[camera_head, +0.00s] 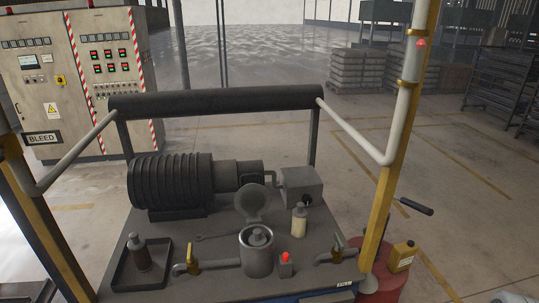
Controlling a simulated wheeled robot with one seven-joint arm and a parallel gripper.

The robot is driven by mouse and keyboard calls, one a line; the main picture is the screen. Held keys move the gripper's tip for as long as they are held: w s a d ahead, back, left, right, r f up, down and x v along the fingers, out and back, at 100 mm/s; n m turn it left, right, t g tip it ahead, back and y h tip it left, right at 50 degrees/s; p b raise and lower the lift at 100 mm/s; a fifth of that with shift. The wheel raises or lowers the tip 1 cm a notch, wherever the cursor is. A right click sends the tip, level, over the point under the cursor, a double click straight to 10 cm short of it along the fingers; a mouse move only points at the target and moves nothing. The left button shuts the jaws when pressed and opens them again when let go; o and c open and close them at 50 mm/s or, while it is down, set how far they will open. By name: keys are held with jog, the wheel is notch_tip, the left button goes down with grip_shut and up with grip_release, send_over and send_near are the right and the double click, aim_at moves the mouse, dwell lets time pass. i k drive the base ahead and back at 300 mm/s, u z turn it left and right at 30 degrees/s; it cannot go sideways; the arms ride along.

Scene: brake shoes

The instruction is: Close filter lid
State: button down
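The filter is a grey metal cup (257,258) standing upright on the bench, with a lighter inner part showing in its open mouth. Its round lid (252,202) stands raised at the back of the cup, tilted up and open, with its face toward me. My gripper is not visible in this view.
A red-topped button box (286,263) stands right of the cup. Pipes with yellow valve handles (194,258) flank it. A tray with a dark bottle (143,258), a pale bottle (299,218) and a ribbed motor (170,182) share the bench. A padded rail (215,99) spans behind.

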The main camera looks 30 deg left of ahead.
aim_at(252, 200)
jog(key=i, duration=0.55)
jog(key=u, duration=2.05)
jog(key=i, duration=0.5)
jog(key=z, duration=0.05)
